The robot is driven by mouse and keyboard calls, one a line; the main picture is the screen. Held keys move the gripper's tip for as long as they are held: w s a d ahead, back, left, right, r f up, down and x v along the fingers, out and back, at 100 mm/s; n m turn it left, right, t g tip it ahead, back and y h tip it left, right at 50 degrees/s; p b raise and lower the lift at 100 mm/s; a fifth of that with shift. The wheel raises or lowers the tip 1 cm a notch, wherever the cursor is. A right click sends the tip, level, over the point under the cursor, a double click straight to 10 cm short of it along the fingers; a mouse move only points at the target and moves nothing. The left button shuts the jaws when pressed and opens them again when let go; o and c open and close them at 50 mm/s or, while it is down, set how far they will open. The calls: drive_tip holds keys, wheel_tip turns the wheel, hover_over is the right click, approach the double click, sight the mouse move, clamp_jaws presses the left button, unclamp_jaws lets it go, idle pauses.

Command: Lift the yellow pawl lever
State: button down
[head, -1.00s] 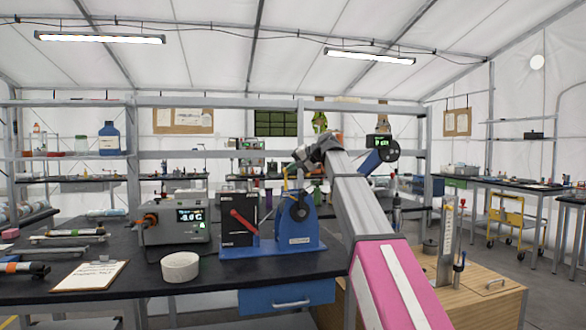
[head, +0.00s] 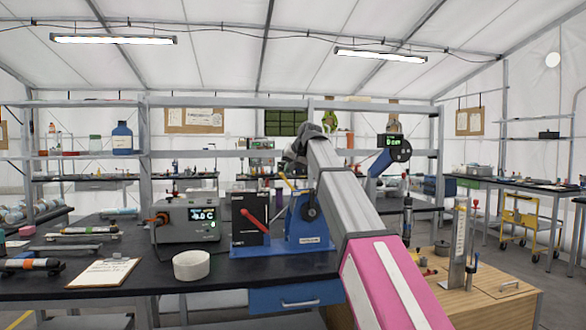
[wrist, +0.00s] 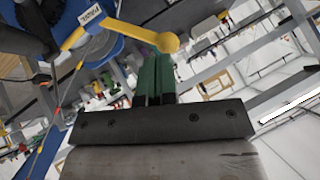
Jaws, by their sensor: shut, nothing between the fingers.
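The yellow pawl lever (wrist: 118,32) ends in a round yellow knob and carries a "PAWL" label. It is mounted at a blue stand (head: 308,222) on the bench, where a small yellow part of the lever (head: 287,182) shows in the head view. In the wrist view my gripper (wrist: 153,62) has its green fingers shut together and empty. Their tips are just below the knob, close to the lever; I cannot tell whether they touch. In the head view my arm hides the fingers and part of the stand.
A black box with a red handle (head: 250,216) stands left of the blue stand. A grey meter (head: 187,220), a white ring (head: 192,265) and a clipboard (head: 104,272) are on the dark bench (head: 150,284). A wooden cabinet (head: 500,306) stands at right.

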drive_tip(key=shift+d, duration=0.1)
drive_tip(key=shift+w+d+f, duration=0.15)
drive_tip(key=shift+w+d, duration=0.05)
drive_tip(key=shift+d, duration=0.45)
drive_tip(key=a+v, duration=0.1)
drive_tip(key=v, duration=1.3)
drive_tip(key=shift+s+a+r, duration=0.25)
